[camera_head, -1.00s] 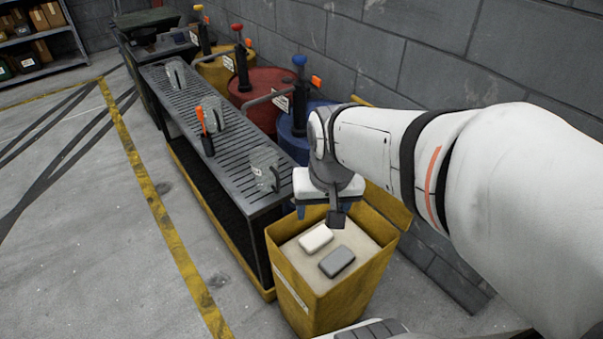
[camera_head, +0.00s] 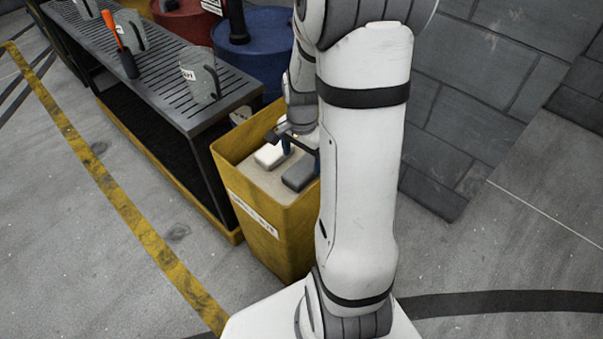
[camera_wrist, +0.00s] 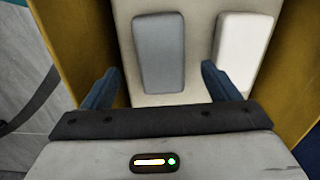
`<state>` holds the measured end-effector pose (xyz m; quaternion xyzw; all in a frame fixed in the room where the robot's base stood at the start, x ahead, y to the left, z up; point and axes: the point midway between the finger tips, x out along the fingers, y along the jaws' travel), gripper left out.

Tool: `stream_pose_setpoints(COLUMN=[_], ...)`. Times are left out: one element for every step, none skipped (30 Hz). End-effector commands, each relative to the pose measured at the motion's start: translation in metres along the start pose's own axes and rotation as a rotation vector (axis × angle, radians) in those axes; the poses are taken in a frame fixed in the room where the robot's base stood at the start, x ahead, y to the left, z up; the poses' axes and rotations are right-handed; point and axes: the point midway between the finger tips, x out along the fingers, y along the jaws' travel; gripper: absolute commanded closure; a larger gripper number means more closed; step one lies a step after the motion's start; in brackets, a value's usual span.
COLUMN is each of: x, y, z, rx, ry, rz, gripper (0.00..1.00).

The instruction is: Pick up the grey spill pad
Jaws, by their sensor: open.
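The grey spill pad (camera_head: 299,173) lies on the pale surface inside the yellow bin (camera_head: 268,229), with its right end close to my arm in the head view. In the wrist view the grey pad (camera_wrist: 164,53) is whole and lies ahead of my gripper (camera_wrist: 163,85), between the lines of its two blue fingers. My gripper is open and empty, and the pad is not between the fingertips. In the head view my gripper (camera_head: 301,150) is low over the bin and partly hidden by my arm.
A white pad (camera_head: 270,154) lies beside the grey one; in the wrist view it is to the right (camera_wrist: 244,50), near the right finger. The bin's walls rise around both pads. A slatted bench (camera_head: 165,72) with several jugs stands to the left.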

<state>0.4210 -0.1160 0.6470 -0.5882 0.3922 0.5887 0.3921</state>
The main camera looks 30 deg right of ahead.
Motion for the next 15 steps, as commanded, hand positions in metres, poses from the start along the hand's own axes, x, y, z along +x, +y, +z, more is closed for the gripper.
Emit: stream_pose_setpoints(x=[0.006,0.008,0.011,0.015,0.019,0.025,0.03,0.035,0.042,0.046,0.05,0.053,0.055,0.056,0.056], y=[0.0,0.0,0.0,0.0,0.0,-0.001,-0.001,-0.001,-0.001,-0.001,-0.001,-0.001,-0.001,-0.001,-0.002], z=[0.0,0.0,-0.001,-0.001,-0.001,-0.002,-0.003,-0.003,-0.004,-0.003,-0.003,-0.004,-0.003,-0.003,-0.003], rx=[-0.001,-0.001,-0.001,-0.001,-0.001,-0.001,-0.001,-0.002,-0.002,-0.002,-0.002,-0.003,-0.003,-0.003,-0.003], ry=[-0.001,0.0,-0.001,-0.001,-0.001,-0.001,-0.001,-0.001,-0.002,-0.002,-0.001,-0.001,-0.001,-0.001,0.0], rz=[0.001,0.001,0.001,0.001,0.002,0.002,0.001,0.001,0.002,0.003,0.002,0.001,0.001,0.001,0.001], gripper=[0.18,0.18,0.18,0.18,0.18,0.18,0.18,0.18,0.18,0.18,0.18,0.18,0.18,0.18,0.18])
